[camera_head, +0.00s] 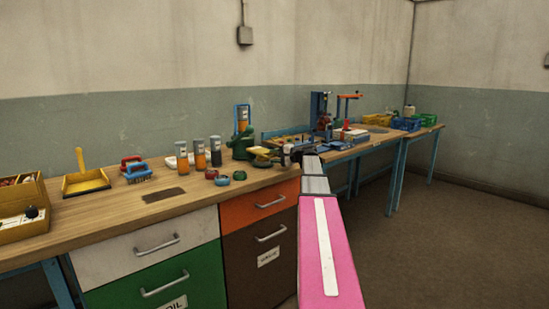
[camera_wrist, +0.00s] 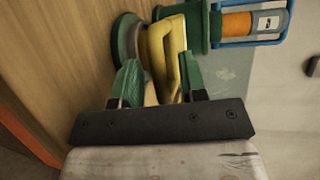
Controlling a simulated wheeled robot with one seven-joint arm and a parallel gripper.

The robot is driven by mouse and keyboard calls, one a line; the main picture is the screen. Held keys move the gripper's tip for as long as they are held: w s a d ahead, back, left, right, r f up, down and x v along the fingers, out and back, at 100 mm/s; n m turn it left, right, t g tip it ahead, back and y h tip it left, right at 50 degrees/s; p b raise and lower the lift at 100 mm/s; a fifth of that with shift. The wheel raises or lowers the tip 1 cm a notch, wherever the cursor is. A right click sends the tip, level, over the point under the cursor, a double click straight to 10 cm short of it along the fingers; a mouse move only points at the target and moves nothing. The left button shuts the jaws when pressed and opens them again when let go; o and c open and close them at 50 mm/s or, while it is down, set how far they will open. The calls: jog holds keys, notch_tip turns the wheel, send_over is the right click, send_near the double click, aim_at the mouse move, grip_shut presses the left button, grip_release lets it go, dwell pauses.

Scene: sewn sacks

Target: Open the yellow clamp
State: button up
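The yellow clamp (camera_wrist: 157,45) is in the wrist view, beside a round green base (camera_wrist: 125,38) on the bench. In the head view the yellow clamp (camera_head: 261,151) is small, at the right end of the near bench top. My gripper (camera_wrist: 158,82) has two green fingers, set apart, one on each side of the clamp's near end. A gap shows by the left finger; contact at the right finger is unclear. In the head view my gripper (camera_head: 287,154) is small and dark, right beside the clamp, and its fingers are hard to make out.
A green body with an orange cylinder in a blue frame (camera_head: 242,118) stands close behind the clamp. Jars (camera_head: 199,155) and small round lids (camera_head: 222,180) sit to the left. A second bench (camera_head: 365,146) with tools and crates stands at right. The floor at right is clear.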

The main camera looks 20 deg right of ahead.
jog(key=shift+a, duration=0.1)
grip_shut()
